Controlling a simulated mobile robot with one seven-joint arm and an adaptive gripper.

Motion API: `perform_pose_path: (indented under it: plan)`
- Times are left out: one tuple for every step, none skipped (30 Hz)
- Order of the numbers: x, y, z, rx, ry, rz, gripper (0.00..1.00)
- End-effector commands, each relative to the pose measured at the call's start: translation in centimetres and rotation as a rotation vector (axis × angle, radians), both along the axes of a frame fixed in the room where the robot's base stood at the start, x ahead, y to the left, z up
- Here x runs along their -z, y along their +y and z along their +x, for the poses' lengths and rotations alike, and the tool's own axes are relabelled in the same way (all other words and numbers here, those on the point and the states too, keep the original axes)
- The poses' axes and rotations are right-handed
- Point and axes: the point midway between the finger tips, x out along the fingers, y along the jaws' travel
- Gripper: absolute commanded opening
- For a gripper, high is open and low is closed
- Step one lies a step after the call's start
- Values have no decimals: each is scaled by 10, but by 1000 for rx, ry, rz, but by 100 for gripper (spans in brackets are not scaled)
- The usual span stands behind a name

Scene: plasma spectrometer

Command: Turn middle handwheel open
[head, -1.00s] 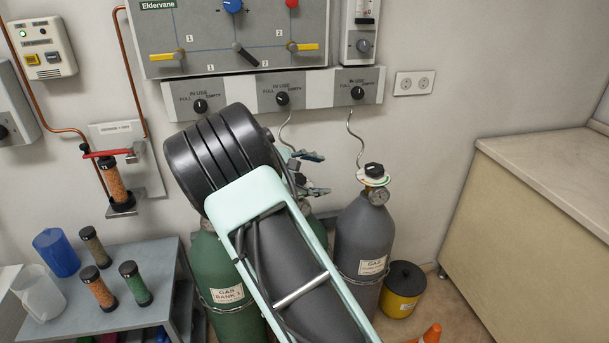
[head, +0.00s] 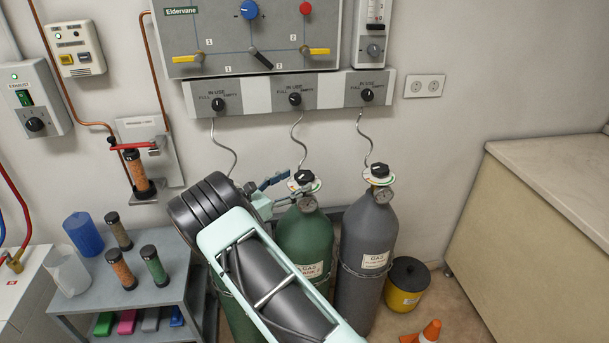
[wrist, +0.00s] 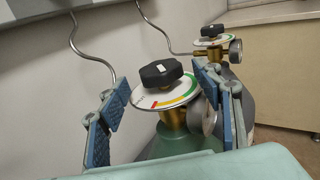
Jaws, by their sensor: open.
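The middle handwheel is a black knob (head: 303,177) with a white mark, above a round coloured dial on the green middle cylinder (head: 305,235). In the wrist view the handwheel (wrist: 161,72) stands upright near the middle, its dial (wrist: 165,92) facing up. My gripper (head: 281,191) is just left of this handwheel in the head view. Its blue-padded fingers (wrist: 158,108) are wide apart on either side of the valve in the wrist view, with nothing held. The handwheel appears beyond the fingers; contact is not visible.
A grey cylinder (head: 368,245) with a similar black handwheel (head: 380,169) stands close on the right. Another green cylinder is mostly hidden behind my arm. Thin hoses (head: 299,140) rise to the wall panel. A shelf (head: 95,298) with filter tubes stands left.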

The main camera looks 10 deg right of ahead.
Motion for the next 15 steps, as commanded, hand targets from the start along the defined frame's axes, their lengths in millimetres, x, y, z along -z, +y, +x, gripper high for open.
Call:
perform_pose_path:
  plan:
    - [-1,-9,5,4,-1,1,60]
    - [-1,-14,8,3,-1,1,60]
    - [-1,-19,11,3,0,0,60]
    - [-1,-22,14,2,-1,1,60]
    - [-1,-25,16,2,-1,2,60]
    - [-1,-29,19,2,-1,2,60]
    - [-1,-31,21,2,-2,3,60]
    - [-1,-33,22,2,-2,3,60]
    - [-1,-35,23,1,-2,1,60]
    - [-1,-36,24,1,-2,1,60]
    - [0,-37,25,1,-2,1,60]
    - [0,-38,25,0,-2,1,60]
    - [0,-38,26,0,-2,1,60]
    - [0,-38,26,0,-1,2,60]
    - [0,-39,26,0,-1,2,60]
